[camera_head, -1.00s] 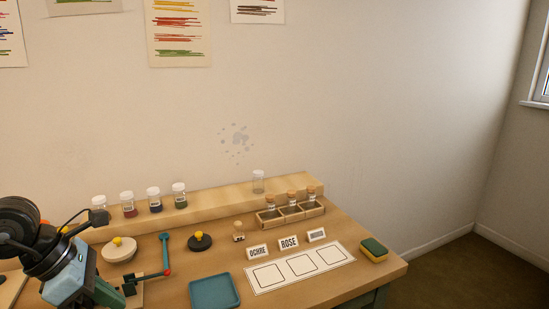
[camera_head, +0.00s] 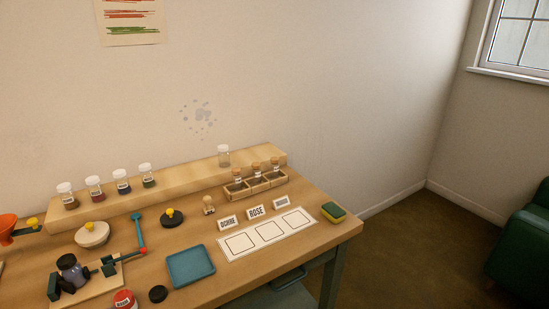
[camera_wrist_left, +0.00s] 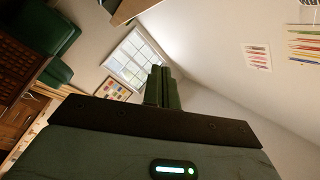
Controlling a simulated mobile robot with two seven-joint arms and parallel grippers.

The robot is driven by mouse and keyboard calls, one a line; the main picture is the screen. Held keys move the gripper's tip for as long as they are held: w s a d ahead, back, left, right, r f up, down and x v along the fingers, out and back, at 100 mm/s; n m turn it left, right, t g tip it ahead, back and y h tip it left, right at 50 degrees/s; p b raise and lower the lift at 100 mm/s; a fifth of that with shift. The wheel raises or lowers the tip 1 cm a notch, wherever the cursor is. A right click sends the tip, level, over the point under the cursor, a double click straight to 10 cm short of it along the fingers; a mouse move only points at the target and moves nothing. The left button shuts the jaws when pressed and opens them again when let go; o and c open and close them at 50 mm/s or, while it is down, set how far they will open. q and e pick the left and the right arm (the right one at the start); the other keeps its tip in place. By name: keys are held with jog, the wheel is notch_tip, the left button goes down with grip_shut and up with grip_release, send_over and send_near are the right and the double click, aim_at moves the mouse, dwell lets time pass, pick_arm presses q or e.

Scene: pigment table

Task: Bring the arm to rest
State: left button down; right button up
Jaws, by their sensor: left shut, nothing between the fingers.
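My left gripper (camera_wrist_left: 160,82) shows in the left wrist view. Its two dark green fingers are together with nothing between them. It points up into the room, with walls, a window and pictures behind it and no table object near the fingertips. Neither of my arms shows in the head view. My right gripper is in neither view.
The wooden table (camera_head: 225,285) holds a blue tray (camera_head: 190,266), a white card (camera_head: 268,235), a sponge (camera_head: 333,211), a dark jar (camera_head: 70,268) in a holder and a raised shelf (camera_head: 185,182) with jars. A green armchair (camera_head: 520,245) stands at the right. Floor between is clear.

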pick_arm(q)
jog(key=s+f+n+g+y+p, duration=0.1)
jog(key=s+f+n+g+y, duration=0.6)
jog(key=s+f+n, duration=0.7)
jog(key=s+f, duration=0.6)
jog(key=s, duration=0.1)
jog(key=shift+g+y, duration=0.3)
jog(key=shift+y, duration=0.1)
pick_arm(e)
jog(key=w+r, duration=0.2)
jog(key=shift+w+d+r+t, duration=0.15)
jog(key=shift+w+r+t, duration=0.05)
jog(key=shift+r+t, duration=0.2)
pick_arm(q)
jog(key=shift+a+f, duration=0.1)
